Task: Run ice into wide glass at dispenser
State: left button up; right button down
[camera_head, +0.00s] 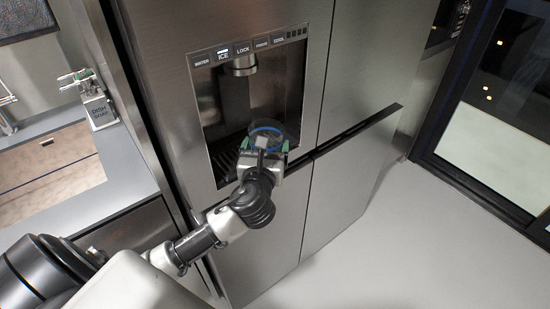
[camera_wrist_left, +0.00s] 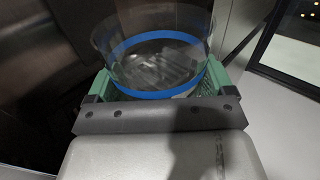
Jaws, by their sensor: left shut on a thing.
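The wide glass (camera_head: 268,133) is clear with a blue band. My left gripper (camera_head: 265,148) is shut on it and holds it upright in front of the dispenser recess, below and a little right of the nozzle. In the left wrist view the glass (camera_wrist_left: 155,45) stands between the green fingers of my left gripper (camera_wrist_left: 152,88). I cannot clearly tell whether it holds any ice. The dispenser (camera_head: 225,100) is a dark recess in the steel fridge door, with a nozzle (camera_head: 241,66) at its top. The ICE label (camera_head: 222,56) on its panel is lit. My right gripper is not in view.
The fridge (camera_head: 355,60) fills the middle. A dark-framed glass door (camera_head: 500,110) stands at the right. The floor (camera_head: 370,255) at the lower right is clear.

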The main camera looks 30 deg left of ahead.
pick_arm(q)
jog(key=a, duration=0.1)
jog(key=w+a+b, duration=0.1)
jog(key=a, duration=0.1)
jog(key=shift+w, duration=0.15)
jog(key=shift+w+a+r+p, duration=0.1)
jog(key=shift+w+a+p, duration=0.15)
jog(key=shift+a, duration=0.2)
jog(key=shift+w+a+r+p, duration=0.1)
jog(key=shift+a+p, duration=0.15)
jog(key=shift+a, duration=0.15)
jog(key=shift+w+a+f, duration=0.1)
jog(key=shift+w+a, duration=0.2)
jog(key=shift+a, duration=0.5)
jog(key=shift+w+a+p, duration=0.15)
jog(key=shift+a+p, duration=0.15)
jog(key=shift+a, duration=0.05)
dwell(2.1)
jog(key=shift+s+d+p, duration=0.3)
jog(key=shift+d, duration=0.5)
jog(key=shift+s+d+p, duration=0.25)
jog(key=shift+s+d, duration=0.1)
jog(key=shift+d, duration=0.4)
jog(key=shift+s+d+p, duration=0.3)
jog(key=shift+d, duration=0.5)
